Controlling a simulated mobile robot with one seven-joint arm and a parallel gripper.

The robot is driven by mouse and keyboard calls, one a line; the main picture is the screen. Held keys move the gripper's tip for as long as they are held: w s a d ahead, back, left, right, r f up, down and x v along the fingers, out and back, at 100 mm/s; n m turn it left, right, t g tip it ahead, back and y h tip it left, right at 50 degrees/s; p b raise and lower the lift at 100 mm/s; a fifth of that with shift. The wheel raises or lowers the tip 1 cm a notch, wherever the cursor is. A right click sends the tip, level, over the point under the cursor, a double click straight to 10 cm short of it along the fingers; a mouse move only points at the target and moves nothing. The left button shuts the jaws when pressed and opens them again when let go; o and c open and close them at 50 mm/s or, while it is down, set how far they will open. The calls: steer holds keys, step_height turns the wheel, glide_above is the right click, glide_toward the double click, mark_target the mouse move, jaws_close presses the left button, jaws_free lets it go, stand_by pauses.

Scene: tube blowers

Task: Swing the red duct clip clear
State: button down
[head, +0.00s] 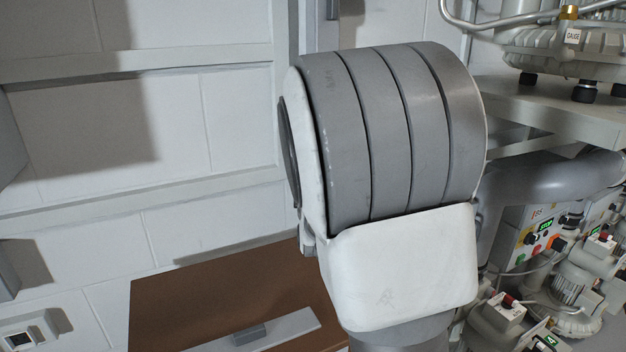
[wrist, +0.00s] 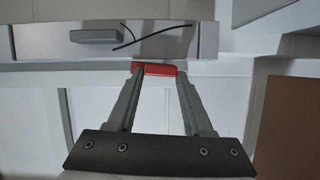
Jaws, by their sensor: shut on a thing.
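The red duct clip (wrist: 158,69) shows in the wrist view at the upper middle, as a short red bar. My gripper (wrist: 159,76) has its two grey fingers on either end of the clip and is shut on it. Just beyond the clip runs a grey metal bar (wrist: 190,44) with a small raised block (wrist: 96,36) on its left part. In the head view my arm fills the middle, and neither the clip nor the gripper shows there.
In the head view a grey shelf (head: 545,112) and machines with a control panel (head: 528,238) crowd the right side. A brown panel (head: 215,285) with a grey bar lies at the lower left. A pale wall (head: 200,130) stands behind.

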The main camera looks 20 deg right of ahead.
steer(key=shift+f+n, duration=0.15)
steer(key=shift+n, duration=0.35)
steer(key=shift+c, duration=1.5)
jaws_free()
steer(key=shift+s, duration=0.1)
